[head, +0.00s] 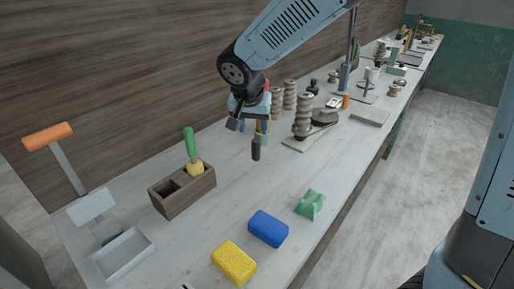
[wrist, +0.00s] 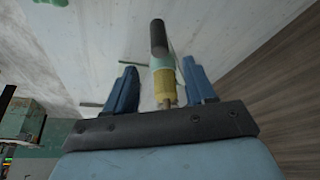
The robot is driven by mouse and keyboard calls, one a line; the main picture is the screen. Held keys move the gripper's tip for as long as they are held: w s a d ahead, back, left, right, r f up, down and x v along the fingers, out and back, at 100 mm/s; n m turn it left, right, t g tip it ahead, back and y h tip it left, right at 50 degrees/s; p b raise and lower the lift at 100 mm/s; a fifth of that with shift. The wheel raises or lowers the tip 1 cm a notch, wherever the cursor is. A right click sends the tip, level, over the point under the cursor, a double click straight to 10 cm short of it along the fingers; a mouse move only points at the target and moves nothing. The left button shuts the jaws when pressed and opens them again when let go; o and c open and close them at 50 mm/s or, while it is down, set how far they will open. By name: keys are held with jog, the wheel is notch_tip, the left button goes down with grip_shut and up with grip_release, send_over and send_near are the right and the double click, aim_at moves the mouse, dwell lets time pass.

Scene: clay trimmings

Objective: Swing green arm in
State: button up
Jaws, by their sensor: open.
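My gripper (head: 254,130) hangs over the middle of the bench with its blue fingers apart. In the wrist view my gripper (wrist: 160,85) is open around a narrow upright-looking piece. That piece has a yellow block (wrist: 164,88), a pale green part (wrist: 163,63) and a black cylindrical end (wrist: 158,38). Gaps show on both sides of the yellow block. In the head view the black end (head: 256,150) shows below my fingers. The pale green part may be the green arm; its length and pivot are hidden, so I cannot tell which way it is swung.
A wooden block (head: 183,193) holds a green-handled tool (head: 190,145). A blue sponge (head: 268,229), a yellow sponge (head: 233,262) and a green lump (head: 311,204) lie near the front. Stacked clay-coloured pieces (head: 303,115) stand behind to the right. A wood wall borders the bench's back.

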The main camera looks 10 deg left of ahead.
aim_at(256, 147)
jog(key=x, duration=1.1)
jog(key=shift+d+f, duration=0.1)
jog(key=shift+f, duration=0.15)
jog(key=shift+c, duration=0.4)
grip_shut()
